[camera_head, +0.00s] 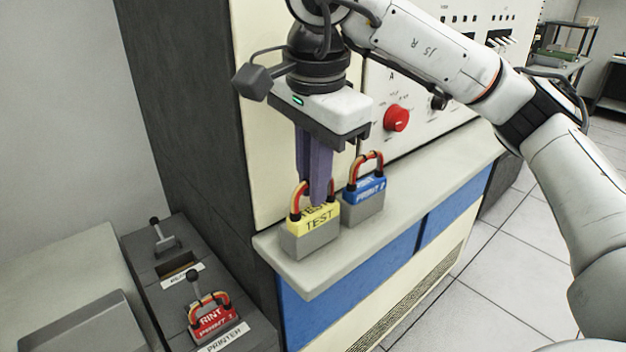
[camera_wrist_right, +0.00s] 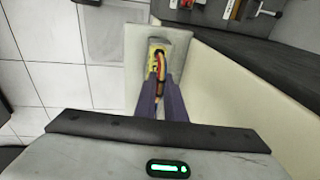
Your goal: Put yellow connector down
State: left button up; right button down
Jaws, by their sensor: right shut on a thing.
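The yellow connector (camera_head: 314,234), marked TEST, has a grey lower body and a looped red and orange cable on top. It is upright at the left end of the pale ledge (camera_head: 285,270), and looks to be on it or just above it. My right gripper (camera_head: 318,200) points down with its purple fingers shut on the connector's top. In the right wrist view the connector (camera_wrist_right: 165,45) is over the ledge, beyond the fingertips (camera_wrist_right: 160,82). My left gripper is not in view.
A blue connector (camera_head: 362,200) stands on the ledge just right of the yellow one. A red connector (camera_head: 211,318) sits in the dark panel (camera_head: 160,265) at lower left, near an empty slot (camera_head: 180,265). The ledge is clear farther right. A console wall stands behind it.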

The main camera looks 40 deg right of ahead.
jog(key=c, duration=2.3)
grip_release()
jog(key=shift+f, duration=0.2)
jog(key=o, duration=0.5)
jog(key=shift+c, duration=0.2)
jog(key=shift+r, duration=0.2)
jog(key=shift+r, duration=0.3)
notch_tip(320, 180, up, 11)
jog(key=s+a+p, duration=0.1)
jog(key=s+p, duration=0.1)
jog(key=p, duration=0.1)
jog(key=shift+r+p, duration=0.15)
jog(key=shift+p, duration=0.15)
